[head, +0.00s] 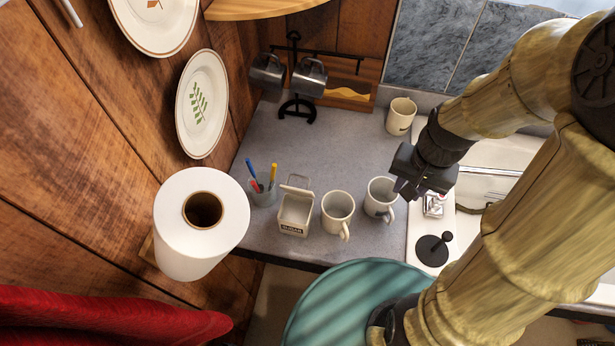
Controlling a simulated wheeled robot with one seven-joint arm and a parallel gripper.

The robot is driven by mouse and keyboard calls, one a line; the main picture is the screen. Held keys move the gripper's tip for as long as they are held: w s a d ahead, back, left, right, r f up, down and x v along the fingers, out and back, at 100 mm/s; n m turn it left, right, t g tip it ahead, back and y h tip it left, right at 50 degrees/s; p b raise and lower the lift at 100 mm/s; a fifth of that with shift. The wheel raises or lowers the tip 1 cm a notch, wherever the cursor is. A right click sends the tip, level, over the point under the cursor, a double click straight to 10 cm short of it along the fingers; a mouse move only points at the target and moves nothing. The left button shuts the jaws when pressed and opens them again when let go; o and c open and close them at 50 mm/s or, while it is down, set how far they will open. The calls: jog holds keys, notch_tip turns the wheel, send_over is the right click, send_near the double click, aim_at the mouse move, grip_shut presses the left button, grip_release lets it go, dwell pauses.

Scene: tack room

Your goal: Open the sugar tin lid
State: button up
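The sugar tin (292,229) is a small cream square box with a dark "SUGAR" label on its front. It stands on the grey counter, between a pen cup and a mug. Its lid (297,184) is raised at the back edge, and the pale inside of the tin shows. My gripper (401,189) is dark and hangs to the right of the tin, beside and partly over the right-hand mug in the picture. It is apart from the tin. Its fingers are small and dark here, so their opening does not show clearly.
Two cream mugs (337,213) (380,198) stand right of the tin. A pen cup (263,193) is on its left, near a paper roll (180,242). Another mug (400,116) and a mug rack (296,82) are behind. The counter (320,145) behind the tin is clear.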

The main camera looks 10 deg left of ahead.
jog(key=w+a+f+m+g+y, duration=0.1)
jog(key=m+y, duration=0.2)
jog(key=m, duration=0.3)
jog(key=w+a+f+m+g+y, duration=0.1)
jog(key=a+m+g+y, duration=0.1)
jog(key=m+y, duration=0.2)
jog(key=a+m+g+y+b, duration=0.1)
jog(key=m+y, duration=0.3)
jog(key=m, duration=0.5)
jog(key=shift+w+a+f+m+g, duration=0.3)
jog(key=shift+w+a+f+g, duration=0.1)
jog(key=shift+g, duration=0.3)
jog(key=w+m+y, duration=0.1)
jog(key=m, duration=0.1)
jog(key=w+r+m+t+y, duration=0.1)
jog(key=w+m+y, duration=0.1)
jog(key=shift+w+d+r+y, duration=0.1)
jog(key=shift+d+r+y, duration=0.1)
jog(key=shift+y, duration=0.1)
jog(key=shift+a, duration=0.1)
